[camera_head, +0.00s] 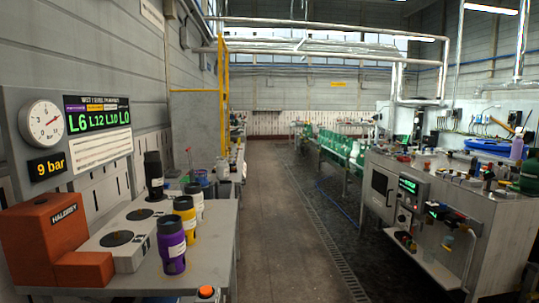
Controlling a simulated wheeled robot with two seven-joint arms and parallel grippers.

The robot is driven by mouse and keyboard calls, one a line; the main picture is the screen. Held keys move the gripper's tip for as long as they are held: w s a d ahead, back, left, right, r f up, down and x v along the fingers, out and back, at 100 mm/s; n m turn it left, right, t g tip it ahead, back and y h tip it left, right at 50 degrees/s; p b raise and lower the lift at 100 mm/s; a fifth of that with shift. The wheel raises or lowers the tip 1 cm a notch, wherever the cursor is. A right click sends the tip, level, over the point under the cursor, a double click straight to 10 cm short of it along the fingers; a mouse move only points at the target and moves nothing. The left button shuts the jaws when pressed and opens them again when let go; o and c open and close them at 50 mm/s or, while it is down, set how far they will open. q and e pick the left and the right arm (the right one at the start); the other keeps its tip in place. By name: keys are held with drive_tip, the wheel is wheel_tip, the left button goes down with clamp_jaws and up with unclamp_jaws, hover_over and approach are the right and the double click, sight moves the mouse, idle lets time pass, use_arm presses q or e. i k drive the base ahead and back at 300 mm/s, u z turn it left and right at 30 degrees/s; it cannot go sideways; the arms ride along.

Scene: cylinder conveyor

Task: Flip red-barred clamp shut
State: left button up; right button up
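I cannot single out a clamp with a red bar for sure. Small red parts (460,217) show on the front of the grey workbench at the right, among dark and blue fittings, too small to make out or to tell open from shut. A thin post with a red tip (188,150) stands at the back of the left bench. Neither of my grippers is in view.
The left bench (205,265) holds an orange-red machine (62,232), a grey block with dark discs (118,240), and black, purple (172,246), yellow and white cylinders. A gauge panel (42,123) reads "9 bar". The right workbench (490,215) is cluttered. The aisle (280,230) between is clear.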

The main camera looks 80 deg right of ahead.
sight(187, 150)
drive_tip(key=z, duration=2.05)
drive_tip(key=i, duration=1.65)
